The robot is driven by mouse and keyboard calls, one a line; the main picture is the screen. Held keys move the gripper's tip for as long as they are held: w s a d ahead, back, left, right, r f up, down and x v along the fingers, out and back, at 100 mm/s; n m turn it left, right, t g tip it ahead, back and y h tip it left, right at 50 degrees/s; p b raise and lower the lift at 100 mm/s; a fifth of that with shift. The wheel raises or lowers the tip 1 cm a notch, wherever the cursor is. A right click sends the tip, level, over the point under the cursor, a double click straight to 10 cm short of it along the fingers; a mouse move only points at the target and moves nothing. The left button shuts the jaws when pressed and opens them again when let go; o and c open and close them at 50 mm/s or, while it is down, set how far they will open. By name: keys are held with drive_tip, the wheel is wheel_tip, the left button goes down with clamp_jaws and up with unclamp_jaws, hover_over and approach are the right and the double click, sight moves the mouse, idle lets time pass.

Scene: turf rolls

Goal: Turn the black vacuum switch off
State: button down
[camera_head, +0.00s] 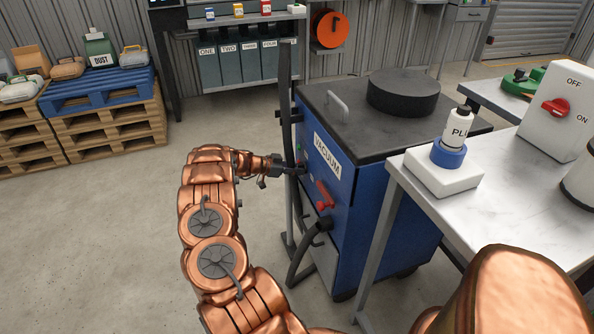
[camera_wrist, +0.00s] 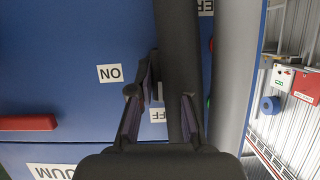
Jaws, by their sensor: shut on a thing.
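The blue vacuum cabinet (camera_head: 340,200) stands in the middle of the head view, with a white VACUUM label on its side. My gripper (camera_head: 287,168) reaches to this labelled side, close to its left edge. In the wrist view my gripper (camera_wrist: 159,94) has its fingers closed around the dark switch area. The black switch (camera_wrist: 152,74) is mostly hidden by the fingers and a dark bar. The ON label (camera_wrist: 110,73) shows upside down to the left. The OFF label (camera_wrist: 158,115) is partly covered between the fingers.
A red handle (camera_head: 324,195) and a black hose (camera_head: 309,250) sit lower on the cabinet. A grey upright post (camera_head: 286,75) stands close beside my gripper. A white worktable (camera_head: 440,215) is to the right.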

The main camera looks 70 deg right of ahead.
idle(0.5)
drive_tip(key=c, duration=1.1)
unclamp_jaws()
drive_tip(key=v, duration=1.2)
drive_tip(key=shift+d, duration=0.1)
